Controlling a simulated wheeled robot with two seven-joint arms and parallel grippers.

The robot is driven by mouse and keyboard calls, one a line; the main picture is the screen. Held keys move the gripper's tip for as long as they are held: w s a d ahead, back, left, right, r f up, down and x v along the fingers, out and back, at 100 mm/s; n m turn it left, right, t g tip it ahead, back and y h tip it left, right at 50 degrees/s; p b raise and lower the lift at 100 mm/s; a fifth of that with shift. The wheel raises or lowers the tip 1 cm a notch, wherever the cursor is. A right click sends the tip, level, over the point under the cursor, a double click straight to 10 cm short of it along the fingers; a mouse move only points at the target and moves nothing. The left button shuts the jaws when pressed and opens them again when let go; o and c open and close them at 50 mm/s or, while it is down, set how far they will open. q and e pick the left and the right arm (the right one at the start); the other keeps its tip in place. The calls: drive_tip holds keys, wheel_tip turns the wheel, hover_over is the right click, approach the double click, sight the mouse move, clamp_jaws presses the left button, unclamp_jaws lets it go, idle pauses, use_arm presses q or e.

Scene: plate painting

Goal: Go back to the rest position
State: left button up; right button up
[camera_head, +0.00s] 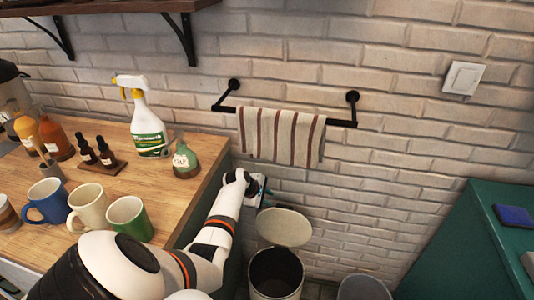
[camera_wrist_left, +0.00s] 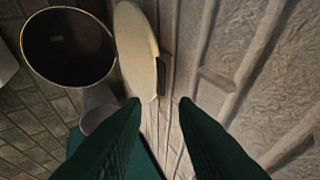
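My left arm reaches from the bottom of the head view toward the brick wall, beyond the right end of the wooden counter. My left gripper (camera_head: 259,190) is above the open bin's raised lid. In the left wrist view its two dark green fingers stand apart, and the gap between their tips (camera_wrist_left: 160,102) is empty. My right gripper does not show in either view.
An open bin (camera_head: 276,273) with a raised cream lid (camera_head: 284,228) stands below. A striped towel (camera_head: 281,137) hangs on a wall rail. The counter (camera_head: 172,179) holds a spray bottle (camera_head: 147,130), mugs and several bottles. A green cabinet (camera_head: 455,250) stands right.

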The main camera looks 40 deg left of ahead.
use_arm(q)
drive_tip(key=shift+f, duration=0.1)
idle(0.4)
drive_tip(key=s+d+f+m+g+y, duration=0.1)
drive_tip(key=s+d+f+m+g, duration=0.1)
drive_tip(key=s+d+f+m, duration=0.4)
drive_tip(key=s+d+f+m+g, duration=0.1)
drive_tip(key=s+d+f+m, duration=0.1)
drive_tip(key=s+f, duration=0.7)
drive_tip(key=s+d+f+m+g+y, duration=0.15)
drive_tip(key=s+d+f+m, duration=0.3)
drive_tip(key=f, duration=0.45)
drive_tip(key=s+d+f+m, duration=0.3)
drive_tip(key=s+d+m, duration=0.1)
drive_tip(key=s, duration=0.5)
drive_tip(key=s+d+f+m+g+h, duration=0.1)
drive_tip(key=s+d+f+m, duration=0.2)
drive_tip(key=s+d, duration=0.3)
drive_tip(key=s+d+f+m+g, duration=0.1)
drive_tip(key=s+d+f+m, duration=0.2)
drive_tip(key=s, duration=1.1)
drive_tip(key=d+m, duration=0.2)
drive_tip(key=m, duration=0.1)
